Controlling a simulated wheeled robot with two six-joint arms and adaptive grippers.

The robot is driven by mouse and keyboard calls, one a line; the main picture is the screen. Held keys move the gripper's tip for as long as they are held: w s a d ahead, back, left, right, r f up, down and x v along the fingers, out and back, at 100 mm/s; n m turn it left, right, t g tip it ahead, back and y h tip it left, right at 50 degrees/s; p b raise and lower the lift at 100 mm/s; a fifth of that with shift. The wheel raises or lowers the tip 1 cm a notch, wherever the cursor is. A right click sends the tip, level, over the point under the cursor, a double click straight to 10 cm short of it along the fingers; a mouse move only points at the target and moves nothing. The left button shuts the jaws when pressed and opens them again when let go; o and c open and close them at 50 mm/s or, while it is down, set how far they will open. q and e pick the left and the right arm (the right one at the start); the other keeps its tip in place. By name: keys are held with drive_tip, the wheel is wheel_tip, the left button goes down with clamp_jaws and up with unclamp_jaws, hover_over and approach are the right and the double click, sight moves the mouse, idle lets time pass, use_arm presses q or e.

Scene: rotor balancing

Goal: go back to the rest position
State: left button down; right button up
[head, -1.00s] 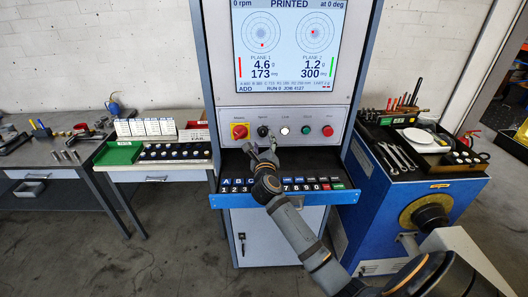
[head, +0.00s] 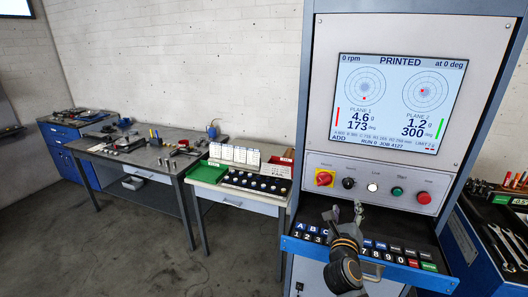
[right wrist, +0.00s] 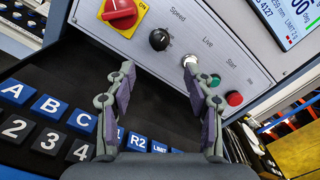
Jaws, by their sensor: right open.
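My right gripper (head: 345,214) is in front of the balancing machine's control cabinet, above its keyboard shelf (head: 290,245). In the right wrist view the right gripper (right wrist: 160,78) is open, with nothing between its fingers. Beyond the fingers is the button panel, with a red-and-yellow rotary switch (right wrist: 118,10), a black Speed knob (right wrist: 159,39), a white Live button (right wrist: 190,61) and a red button (right wrist: 234,98). The screen (head: 400,105) reads PRINTED, 0 rpm, 4.6 g at 173 deg and 1.2 g at 300 deg. My left gripper is not in view.
A side table with a green tray (head: 208,172), white card boxes and several dark-based weights stands left of the cabinet. A workbench (head: 135,165) with tools is farther left. A blue stand (head: 465,245) with wrenches is at the right. The floor (head: 150,255) at front left is clear.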

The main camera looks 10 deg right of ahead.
drive_tip(key=s+a+r+n+t+y, duration=0.1)
drive_tip(key=a+r+n+t+y, duration=0.25)
drive_tip(key=a+n+y, duration=0.35)
drive_tip(key=s+a+r+n+t+y, duration=0.25)
drive_tip(key=a+r+n, duration=0.2)
drive_tip(key=n, duration=0.35)
drive_tip(key=s+a+f+n+g+y, duration=0.45)
drive_tip(key=a+f+n, duration=0.2)
drive_tip(key=n, duration=0.25)
drive_tip(key=s+a+f+n+g+y, duration=0.3)
drive_tip(key=a+f+n+g, duration=0.2)
drive_tip(key=f+n, duration=0.35)
drive_tip(key=s+d+f+n+g+h, duration=0.4)
drive_tip(key=s+d+f+g+h, duration=0.5)
drive_tip(key=s+d+f, duration=0.5)
wheel_tip(320, 180, down, 24)
drive_tip(key=s+f+b, duration=0.1)
drive_tip(key=s+b, duration=0.1)
drive_tip(key=s+d+f+g+b, duration=0.1)
drive_tip(key=s+f+g, duration=0.1)
drive_tip(key=s+f, duration=1.8)
drive_tip(key=shift+d+m+y, duration=0.3)
drive_tip(key=shift+m, duration=0.15)
